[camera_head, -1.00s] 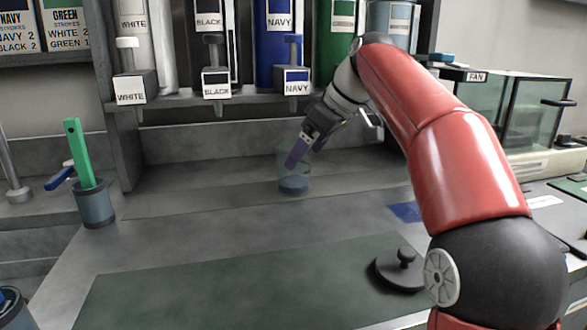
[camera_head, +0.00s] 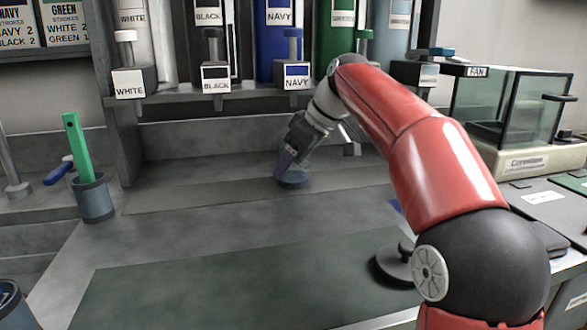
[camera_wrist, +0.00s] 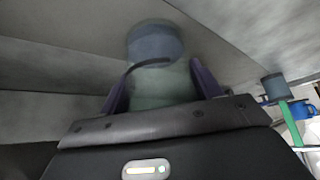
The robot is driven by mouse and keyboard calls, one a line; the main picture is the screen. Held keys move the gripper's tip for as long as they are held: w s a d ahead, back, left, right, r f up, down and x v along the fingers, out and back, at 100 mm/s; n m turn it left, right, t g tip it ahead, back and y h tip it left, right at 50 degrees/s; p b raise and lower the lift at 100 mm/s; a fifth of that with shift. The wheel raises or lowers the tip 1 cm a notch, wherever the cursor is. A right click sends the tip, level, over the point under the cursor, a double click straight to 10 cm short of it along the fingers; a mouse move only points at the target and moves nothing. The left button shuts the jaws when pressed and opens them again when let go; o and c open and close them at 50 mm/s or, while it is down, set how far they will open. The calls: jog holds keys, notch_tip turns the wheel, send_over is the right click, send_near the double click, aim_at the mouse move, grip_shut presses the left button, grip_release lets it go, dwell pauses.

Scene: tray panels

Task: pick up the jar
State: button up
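The jar (camera_head: 294,180) is clear glass with dark blue contents at its bottom. It stands on the grey counter below the navy dispenser, partly hidden by my gripper in the head view. In the wrist view the jar (camera_wrist: 155,45) shows blurred, its upper part between the two purple fingers. My gripper (camera_head: 285,160) is open around the jar, with one finger on each side; the fingers (camera_wrist: 161,75) also show in the wrist view. I cannot tell whether either finger touches the glass.
The navy dispenser (camera_head: 297,75) and its spout overhang behind the jar, beside the black dispenser (camera_head: 216,78) and the white dispenser (camera_head: 129,84). A grey cup with a green stick (camera_head: 93,200) stands at left. A black knobbed disc (camera_head: 398,266) lies at front right. The counter's middle is clear.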

jog(key=c, duration=0.8)
jog(key=shift+o, duration=0.2)
jog(key=shift+r, duration=0.35)
